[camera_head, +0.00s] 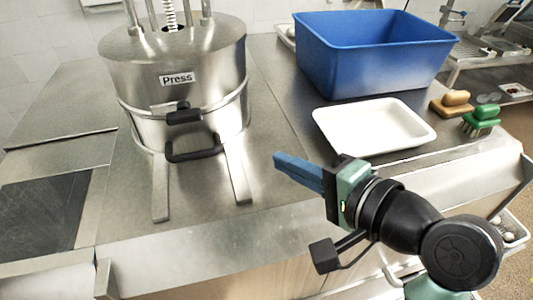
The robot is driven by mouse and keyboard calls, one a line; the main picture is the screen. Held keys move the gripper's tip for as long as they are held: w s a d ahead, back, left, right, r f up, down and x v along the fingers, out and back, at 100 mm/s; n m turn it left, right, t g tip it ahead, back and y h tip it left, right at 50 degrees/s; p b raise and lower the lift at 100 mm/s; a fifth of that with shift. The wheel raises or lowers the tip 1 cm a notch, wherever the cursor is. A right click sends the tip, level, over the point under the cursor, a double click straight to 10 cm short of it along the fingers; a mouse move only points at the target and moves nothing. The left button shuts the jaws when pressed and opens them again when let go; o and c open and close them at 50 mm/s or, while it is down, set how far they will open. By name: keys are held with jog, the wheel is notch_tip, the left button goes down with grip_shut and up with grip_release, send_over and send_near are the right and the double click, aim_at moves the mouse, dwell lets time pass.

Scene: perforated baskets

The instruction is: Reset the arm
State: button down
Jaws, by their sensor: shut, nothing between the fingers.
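My gripper (279,160) has long blue fingers that are shut with nothing between them. The fingers point to the upper left, over the metal counter (285,200) near its front edge. My black and green arm comes in from the lower right. The gripper is to the right of the press and to the left of the white tray, and it looks apart from both.
A steel press (190,80) stands at the back left. A blue bin (375,60) and an empty white tray (375,125) are on the counter at right. A brown brush (455,101) and a green brush (482,118) lie near the right edge.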

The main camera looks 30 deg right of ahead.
jog(key=shift+s+r, duration=0.2)
jog(key=shift+s, duration=0.35)
jog(key=shift+w, duration=0.2)
jog(key=w, duration=0.1)
jog(key=w+a+r+n+b, duration=0.1)
jog(key=w+n+t, duration=0.1)
jog(key=shift+w+a+r+h+b, duration=0.25)
jog(key=shift+w+r+h+b, duration=0.05)
jog(key=shift+w+h, duration=0.1)
jog(key=w+a+r+n+t+h+b, duration=0.1)
jog(key=w+a+r+n+t+b, duration=0.25)
jog(key=a+r+n, duration=0.35)
jog(key=s+a+r+n+t+b, duration=0.1)
jog(key=s+a+r+n+t, duration=0.2)
jog(key=a+r, duration=0.3)
jog(key=s+a+r+n+t+b, duration=0.2)
jog(key=s+a+r+n+t, duration=0.2)
jog(key=r, duration=0.7)
jog(key=shift+a+t, duration=0.75)
jog(key=shift+a, duration=0.25)
jog(key=shift+f, duration=0.1)
